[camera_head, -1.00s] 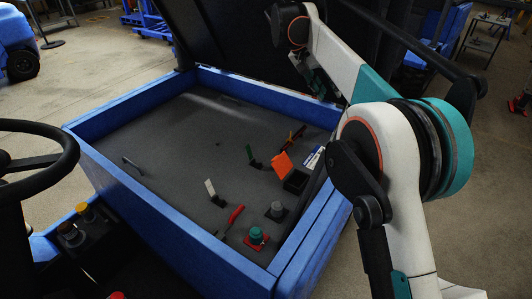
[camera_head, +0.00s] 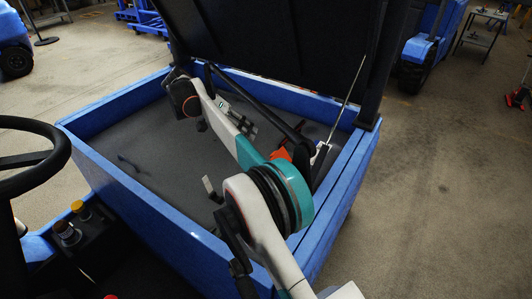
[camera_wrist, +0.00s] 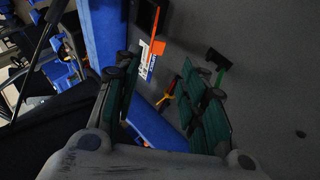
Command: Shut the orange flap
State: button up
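The orange flap (camera_head: 281,154) shows only in part in the head view, behind my arm. In the wrist view the orange flap (camera_wrist: 157,47) stands out from the edge of a small black box (camera_wrist: 146,14), seen nearly edge-on, so it looks raised and open. My gripper (camera_wrist: 158,75) is open and empty, its two green-padded fingers wide apart. The flap lies beyond the fingertips in the wrist view, with no contact visible.
A green flap (camera_wrist: 218,62), a red-and-yellow piece (camera_wrist: 168,90) and a white-and-blue label (camera_wrist: 147,62) are near the orange flap. A white flap (camera_head: 209,187) stands on the grey floor. Blue walls (camera_head: 345,165) and a raised black lid (camera_head: 290,40) bound the bed.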

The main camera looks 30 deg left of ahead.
aim_at(272, 155)
jog(key=b+x, duration=0.3)
jog(key=x, duration=0.7)
jog(key=shift+w+d+f, duration=0.2)
jog(key=shift+d+f, duration=0.05)
grip_shut()
